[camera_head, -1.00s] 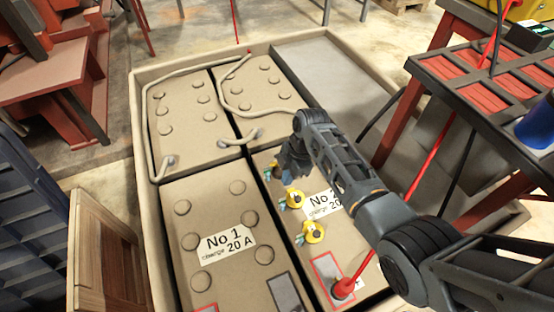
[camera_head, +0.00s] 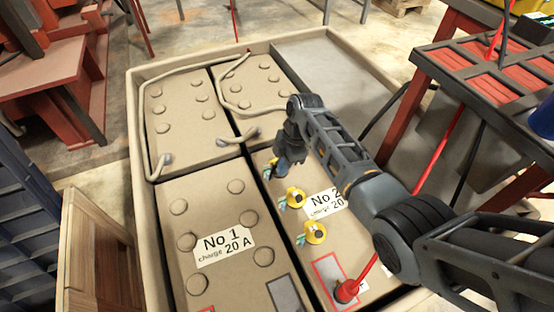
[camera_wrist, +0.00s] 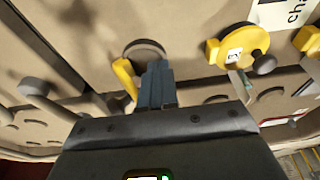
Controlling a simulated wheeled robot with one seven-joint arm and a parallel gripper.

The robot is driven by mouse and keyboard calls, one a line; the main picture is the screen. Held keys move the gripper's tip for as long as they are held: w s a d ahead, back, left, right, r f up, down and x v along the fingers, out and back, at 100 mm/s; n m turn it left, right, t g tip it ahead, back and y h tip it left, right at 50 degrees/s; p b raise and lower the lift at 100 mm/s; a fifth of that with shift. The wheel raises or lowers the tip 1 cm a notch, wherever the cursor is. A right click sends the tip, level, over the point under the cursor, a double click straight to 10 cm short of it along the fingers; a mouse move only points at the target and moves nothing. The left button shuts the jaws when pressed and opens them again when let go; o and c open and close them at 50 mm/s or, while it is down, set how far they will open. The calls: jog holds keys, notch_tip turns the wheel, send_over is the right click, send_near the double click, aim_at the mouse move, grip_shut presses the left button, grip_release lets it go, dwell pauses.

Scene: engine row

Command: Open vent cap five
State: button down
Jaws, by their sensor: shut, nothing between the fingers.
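Battery No 2 (camera_head: 345,235) has a row of yellow vent caps along its left side. The near cap (camera_head: 313,233) and the middle cap (camera_head: 293,198) lie flat. The far cap (camera_head: 269,170) is partly hidden by my gripper (camera_head: 286,167). In the wrist view my gripper (camera_wrist: 157,82) is shut and empty, its fingertips at the edge of a round vent opening (camera_wrist: 145,48). A yellow cap (camera_wrist: 125,78) stands tilted on edge just left of the fingers; I cannot tell whether they touch. Another cap (camera_wrist: 238,46) with a small label and dark knob lies flat to the right. Its number is unreadable.
Battery No 1 (camera_head: 215,275) is beside it on the left. Grey cables (camera_head: 152,125) cross the far batteries. A red lead (camera_head: 365,270) rises from the near end of battery No 2. A rack with red panels (camera_head: 490,90) stands at right.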

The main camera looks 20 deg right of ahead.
jog(key=shift+w+b, duration=1.7)
jog(key=shift+w, duration=0.05)
notch_tip(320, 180, up, 7)
jog(key=s+p, duration=0.2)
jog(key=p, duration=0.7)
jog(key=shift+s, duration=0.3)
